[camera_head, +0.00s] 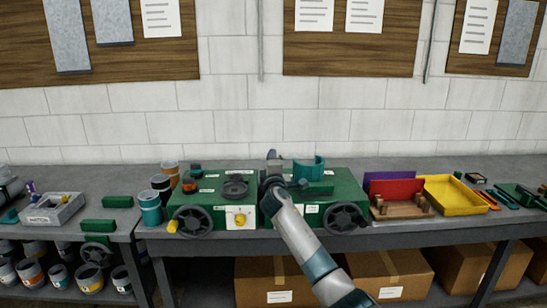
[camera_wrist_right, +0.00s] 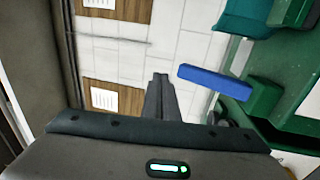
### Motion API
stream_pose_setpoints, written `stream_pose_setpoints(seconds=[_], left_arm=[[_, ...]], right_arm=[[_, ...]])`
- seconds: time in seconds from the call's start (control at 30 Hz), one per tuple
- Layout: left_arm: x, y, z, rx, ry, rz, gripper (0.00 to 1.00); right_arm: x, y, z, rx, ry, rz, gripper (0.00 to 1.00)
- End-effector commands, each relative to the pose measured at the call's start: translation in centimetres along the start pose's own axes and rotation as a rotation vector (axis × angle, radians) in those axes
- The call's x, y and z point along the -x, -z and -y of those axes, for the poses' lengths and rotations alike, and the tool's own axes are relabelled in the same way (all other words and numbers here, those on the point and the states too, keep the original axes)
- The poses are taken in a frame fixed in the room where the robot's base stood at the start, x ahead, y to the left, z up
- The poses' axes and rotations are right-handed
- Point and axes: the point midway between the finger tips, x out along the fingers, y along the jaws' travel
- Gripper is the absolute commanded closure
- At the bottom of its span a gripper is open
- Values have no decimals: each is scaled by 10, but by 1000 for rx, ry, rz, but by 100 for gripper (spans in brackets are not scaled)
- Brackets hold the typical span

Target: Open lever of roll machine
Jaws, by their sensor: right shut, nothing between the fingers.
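Two green bench machines stand side by side on the grey workbench. The left green machine (camera_head: 215,183) has a dark handwheel (camera_head: 192,221) and a yellow knob on its front. The right green machine (camera_head: 318,199) has a dark handwheel (camera_head: 345,218) and a teal curved piece (camera_head: 309,172) on top. My right gripper (camera_head: 273,164) is over the gap between them; its fingers (camera_wrist_right: 160,88) are shut and empty. In the right wrist view a blue bar (camera_wrist_right: 215,82), possibly the lever, lies right of the fingertips, seemingly apart from them. My left gripper is out of view.
A yellow tray (camera_head: 452,196), red and purple panels and hand tools lie to the right on the workbench (camera_head: 400,228). Several cans and a grey box (camera_head: 52,208) stand to the left. Cardboard boxes (camera_head: 390,272) sit below. A block wall is behind.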

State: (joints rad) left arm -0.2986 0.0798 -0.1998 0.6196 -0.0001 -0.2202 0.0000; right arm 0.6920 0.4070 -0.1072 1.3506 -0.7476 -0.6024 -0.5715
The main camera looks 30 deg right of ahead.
Motion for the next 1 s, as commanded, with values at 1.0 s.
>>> stream_pose_setpoints(seconds=[1.0], left_arm=[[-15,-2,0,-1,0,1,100]], right_arm=[[62,0,-42,0,1,-1,100]])
